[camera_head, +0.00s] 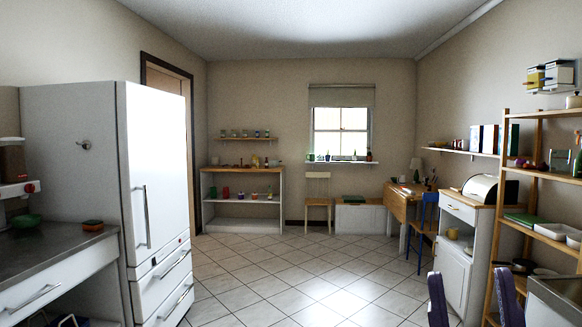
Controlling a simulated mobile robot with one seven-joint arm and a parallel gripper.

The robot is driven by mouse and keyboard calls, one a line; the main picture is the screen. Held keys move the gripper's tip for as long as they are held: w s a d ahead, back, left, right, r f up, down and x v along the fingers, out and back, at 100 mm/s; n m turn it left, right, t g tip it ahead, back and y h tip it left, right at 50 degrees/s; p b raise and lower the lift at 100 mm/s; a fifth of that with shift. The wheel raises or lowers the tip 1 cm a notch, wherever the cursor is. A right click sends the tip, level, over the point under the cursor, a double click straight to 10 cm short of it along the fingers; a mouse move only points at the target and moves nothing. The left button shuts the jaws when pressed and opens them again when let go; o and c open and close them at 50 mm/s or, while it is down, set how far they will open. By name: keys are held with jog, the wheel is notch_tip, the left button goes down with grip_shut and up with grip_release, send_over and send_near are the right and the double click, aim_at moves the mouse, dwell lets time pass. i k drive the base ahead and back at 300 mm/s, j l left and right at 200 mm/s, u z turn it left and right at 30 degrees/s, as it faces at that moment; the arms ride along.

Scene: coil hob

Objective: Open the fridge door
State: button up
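The white fridge (72,165) stands at the left, past the counter. Its tall upper door (160,175) faces right and looks shut. A vertical bar handle (142,215) is on the door's near side. Two drawers are below the door, an upper one (160,272) and a lower one (168,300), each with a slanting bar handle. Both look shut. I cannot make out my gripper in this view, and nothing is seen touching the fridge handle.
Tiled floor (285,285) is clear in front of the fridge. A grey counter (50,255) with a sponge (93,225) and green bowl (27,221) is at near left. Two purple upright shapes (438,300), unclear, stand at lower right, near a wooden shelf rack (503,180).

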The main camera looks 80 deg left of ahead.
aim_at(152, 132)
jog(key=u, duration=3.5)
jog(key=i+l, duration=0.3)
jog(key=i, duration=0.2)
jog(key=i+l, duration=0.65)
jog(key=i, duration=0.3)
jog(key=i+l, duration=0.3)
jog(key=i, duration=0.2)
jog(key=i+l, duration=0.3)
jog(key=i, duration=0.2)
jog(key=i+l, duration=0.35)
jog(key=i+z, duration=0.05)
jog(key=i, duration=0.05)
